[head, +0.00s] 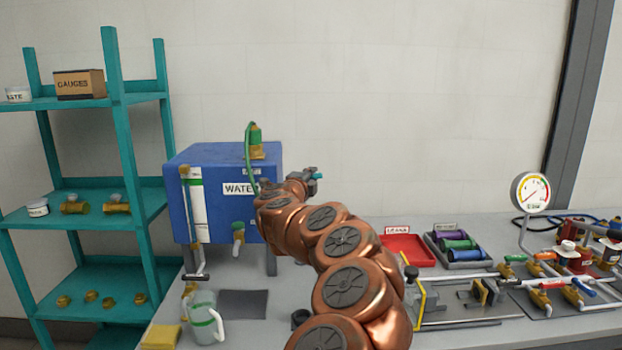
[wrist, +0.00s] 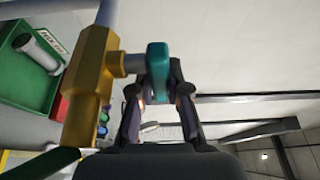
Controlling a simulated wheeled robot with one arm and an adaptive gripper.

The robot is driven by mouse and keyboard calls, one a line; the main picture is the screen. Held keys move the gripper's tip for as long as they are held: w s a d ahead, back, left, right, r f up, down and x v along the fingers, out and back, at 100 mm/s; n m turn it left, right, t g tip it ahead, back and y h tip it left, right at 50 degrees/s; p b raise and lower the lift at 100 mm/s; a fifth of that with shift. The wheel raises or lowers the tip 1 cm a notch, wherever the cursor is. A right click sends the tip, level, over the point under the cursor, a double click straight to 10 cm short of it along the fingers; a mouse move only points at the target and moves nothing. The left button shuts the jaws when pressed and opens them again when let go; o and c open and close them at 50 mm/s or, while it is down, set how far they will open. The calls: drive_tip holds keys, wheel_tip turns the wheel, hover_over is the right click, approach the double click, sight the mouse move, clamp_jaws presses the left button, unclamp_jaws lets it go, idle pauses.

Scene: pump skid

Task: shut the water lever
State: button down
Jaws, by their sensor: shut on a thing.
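In the wrist view my gripper (wrist: 158,92) has one finger on each side of a teal lever (wrist: 157,70) and is shut on it. The lever joins a brass valve body (wrist: 92,85) by a short grey stem. In the head view my gripper (head: 303,178) is at the right side of the blue tank (head: 215,165), which bears a WATER label (head: 239,188). A brass tap with a green top (head: 238,235) is on the tank's front.
A clear jug (head: 205,318) and a yellow block (head: 161,337) stand at the bench's front left. A red tray (head: 408,250), spools (head: 459,245), a gauge (head: 530,192) and valves lie to the right. A teal shelf (head: 125,180) stands left. In the wrist view there is a green tray (wrist: 30,80).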

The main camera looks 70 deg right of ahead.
drive_tip(key=c, duration=1.4)
unclamp_jaws()
drive_tip(key=shift+w, duration=0.2)
drive_tip(key=shift+s+a, duration=0.1)
drive_tip(key=shift+a, duration=0.05)
drive_tip(key=a, duration=1.1)
drive_tip(key=shift+s+a, duration=0.2)
drive_tip(key=shift+a, duration=0.15)
